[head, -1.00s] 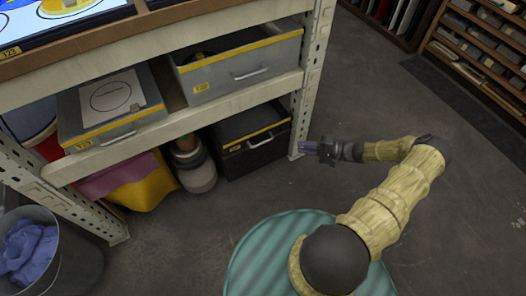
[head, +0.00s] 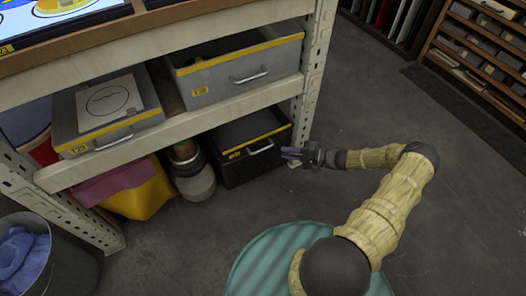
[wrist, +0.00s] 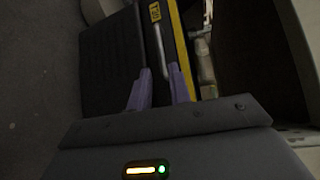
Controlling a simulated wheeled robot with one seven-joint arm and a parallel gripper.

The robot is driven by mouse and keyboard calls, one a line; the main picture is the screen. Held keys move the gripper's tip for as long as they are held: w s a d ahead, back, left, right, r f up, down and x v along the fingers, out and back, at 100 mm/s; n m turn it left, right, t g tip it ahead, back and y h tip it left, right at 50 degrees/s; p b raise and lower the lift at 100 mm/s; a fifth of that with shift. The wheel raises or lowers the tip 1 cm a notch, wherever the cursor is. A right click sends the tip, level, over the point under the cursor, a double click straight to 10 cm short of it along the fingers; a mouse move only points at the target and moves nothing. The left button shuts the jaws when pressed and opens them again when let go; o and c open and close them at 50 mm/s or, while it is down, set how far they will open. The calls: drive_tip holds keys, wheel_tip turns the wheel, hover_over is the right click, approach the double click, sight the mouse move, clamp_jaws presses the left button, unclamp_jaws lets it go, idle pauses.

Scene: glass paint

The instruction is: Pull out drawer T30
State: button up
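The black drawer (head: 250,165) with a yellow rim strip sits on the floor level under the right of the shelf. Its label is too small to read surely. Its handle (head: 260,146) also shows in the wrist view (wrist: 161,45), running up from between the fingers. My gripper (head: 290,153) is open, just right of the black drawer's front, fingers pointing at it. In the wrist view its two purple fingers (wrist: 160,90) stand apart; I cannot tell if they touch the handle. A grey drawer (head: 240,71), its label perhaps T30 or T28, sits on the shelf above.
A grey box (head: 107,128) with a white sheet on its lid stands left on the shelf. A canister (head: 196,182) and a yellow bin (head: 145,195) stand left of the black drawer. A shelf post (head: 312,85) rises near my gripper. Floor (head: 430,220) at right is clear.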

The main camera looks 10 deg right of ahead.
sight(263, 149)
drive_tip(key=b+x, duration=0.3)
drive_tip(key=x, duration=0.7)
drive_tip(key=shift+w+a, duration=0.15)
clamp_jaws()
